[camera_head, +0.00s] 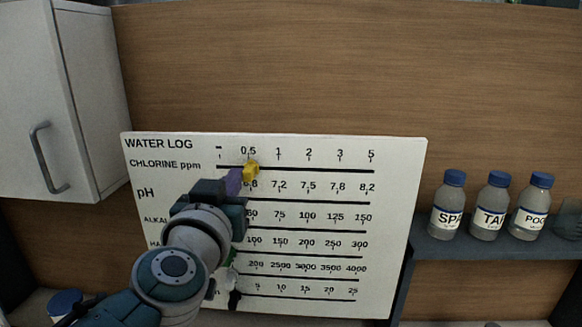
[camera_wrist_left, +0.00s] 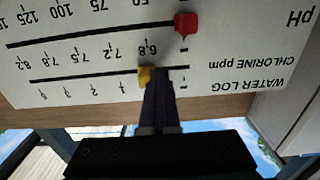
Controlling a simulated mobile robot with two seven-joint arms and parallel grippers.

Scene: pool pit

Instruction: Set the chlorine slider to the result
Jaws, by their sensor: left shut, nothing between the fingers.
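The white WATER LOG board (camera_head: 400,160) stands upright against the wood wall. Its yellow chlorine slider (camera_head: 250,171) sits on the top line at about the 0.5 mark. It also shows in the left wrist view (camera_wrist_left: 146,76), where the board appears upside down. My left gripper (camera_head: 234,181) has its dark purple fingers shut and empty. The fingertips (camera_wrist_left: 158,75) are right beside the yellow slider, on its dash-mark side. They look in contact, though I cannot be sure. The fingers hide the 0.5 label in the wrist view. My right gripper is not in view.
A red slider (camera_wrist_left: 186,22) is at the dash end of the pH line. A black slider (camera_head: 234,298) shows low on the board. Three blue-capped bottles, including SPA (camera_head: 450,205) and TAP (camera_head: 491,207), stand on the right shelf. A white cabinet (camera_head: 60,90) is at left.

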